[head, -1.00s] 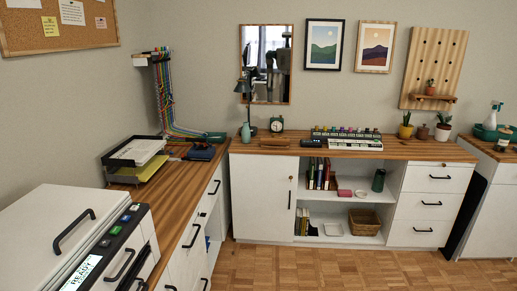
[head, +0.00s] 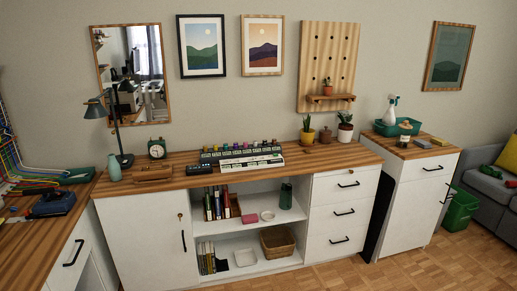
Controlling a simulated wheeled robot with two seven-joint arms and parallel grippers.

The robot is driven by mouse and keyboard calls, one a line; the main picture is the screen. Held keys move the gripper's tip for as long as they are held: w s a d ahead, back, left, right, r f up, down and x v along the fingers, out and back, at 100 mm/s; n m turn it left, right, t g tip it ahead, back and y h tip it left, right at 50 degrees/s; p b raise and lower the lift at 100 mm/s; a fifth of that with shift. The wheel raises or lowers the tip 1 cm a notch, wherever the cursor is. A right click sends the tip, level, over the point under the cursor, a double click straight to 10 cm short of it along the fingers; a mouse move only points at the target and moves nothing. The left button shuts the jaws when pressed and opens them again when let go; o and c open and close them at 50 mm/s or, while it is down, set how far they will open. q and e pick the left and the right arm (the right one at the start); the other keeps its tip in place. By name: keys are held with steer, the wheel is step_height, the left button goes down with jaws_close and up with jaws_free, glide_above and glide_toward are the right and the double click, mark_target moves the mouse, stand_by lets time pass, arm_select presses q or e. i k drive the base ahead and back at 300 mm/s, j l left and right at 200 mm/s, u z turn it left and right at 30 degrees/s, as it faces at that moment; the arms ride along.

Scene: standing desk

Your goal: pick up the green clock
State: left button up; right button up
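The green clock (head: 157,149) stands upright on the wooden desk top (head: 180,182), near the wall at the left end of the white cabinet. It has a round pale face in a dark green case. A wooden box (head: 153,173) sits in front of it, and a dark desk lamp (head: 119,130) stands just to its left. Neither of my grippers shows in the head view.
A pale green vase (head: 113,168) stands left of the lamp. A long keyboard-like device (head: 250,158) with small coloured jars behind it lies right of the clock. Potted plants (head: 307,132) stand further right. Wooden floor (head: 420,275) is open in front of the right cabinet.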

mark_target(159, 146)
steer(key=i, duration=1.5)
steer(key=i+l+u, duration=0.1)
steer(key=i+u, duration=0.15)
steer(key=i, duration=0.2)
steer(key=i+l+u, duration=0.25)
steer(key=i, duration=0.15)
steer(key=i+l+u, duration=0.3)
steer(key=i+j, duration=0.1)
steer(key=i, duration=0.05)
